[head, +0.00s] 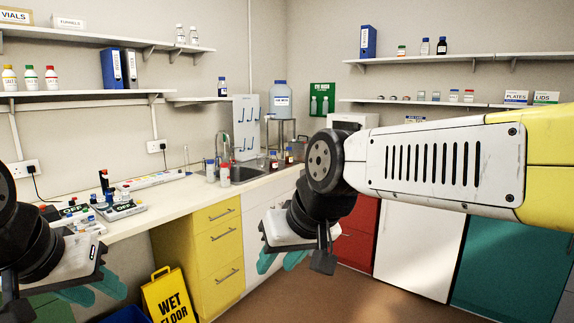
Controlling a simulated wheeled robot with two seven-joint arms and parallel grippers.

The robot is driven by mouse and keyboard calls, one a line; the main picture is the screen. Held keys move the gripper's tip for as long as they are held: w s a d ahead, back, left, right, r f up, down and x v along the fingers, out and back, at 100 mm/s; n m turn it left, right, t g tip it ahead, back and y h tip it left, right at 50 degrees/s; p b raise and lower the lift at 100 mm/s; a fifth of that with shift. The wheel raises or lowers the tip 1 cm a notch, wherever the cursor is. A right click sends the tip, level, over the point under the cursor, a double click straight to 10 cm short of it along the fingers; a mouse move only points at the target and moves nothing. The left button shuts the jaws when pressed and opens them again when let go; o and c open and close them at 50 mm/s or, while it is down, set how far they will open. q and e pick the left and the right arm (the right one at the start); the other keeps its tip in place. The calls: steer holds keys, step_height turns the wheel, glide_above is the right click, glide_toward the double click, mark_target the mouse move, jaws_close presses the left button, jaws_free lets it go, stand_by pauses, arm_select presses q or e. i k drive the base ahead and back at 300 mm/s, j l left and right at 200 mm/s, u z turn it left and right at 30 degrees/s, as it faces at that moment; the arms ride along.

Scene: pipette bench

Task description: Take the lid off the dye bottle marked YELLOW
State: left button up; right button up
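I cannot make out a bottle marked YELLOW; the small labels are unreadable. A white bottle with a yellow cap (9,78) stands on the left wall shelf, beside one with a green cap (30,78) and one with a red cap (51,78). Small bottles with dark or red lids (274,161) stand by the sink. My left gripper (90,290) is at the lower left, below the bench front, with teal fingertips apart and nothing seen between them. My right gripper (280,261) is in front of the white cabinet, with teal fingertips apart and empty.
The bench (160,203) runs along the left wall to the sink (247,176). Devices with knobs (118,210) stand on its left part. A yellow wet-floor sign (168,298) stands before the yellow drawers (218,240). Open floor (340,295) lies at the lower middle.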

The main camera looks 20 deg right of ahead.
mark_target(289, 156)
steer(key=i+l+z, duration=0.2)
steer(key=i+l, duration=0.45)
steer(key=i+l+z, duration=0.15)
steer(key=i+l, duration=0.4)
steer(key=i, duration=0.3)
steer(key=i+l, duration=0.15)
steer(key=l, duration=0.2)
steer(key=i+l+u, duration=0.15)
steer(key=l, duration=0.2)
steer(key=i+l, duration=0.1)
steer(key=l, duration=0.25)
steer(key=i+l+u, duration=0.1)
steer(key=l, duration=0.25)
steer(key=l+u, duration=0.25)
steer(key=l, duration=0.5)
steer(key=l+u, duration=0.5)
steer(key=l, duration=1.7)
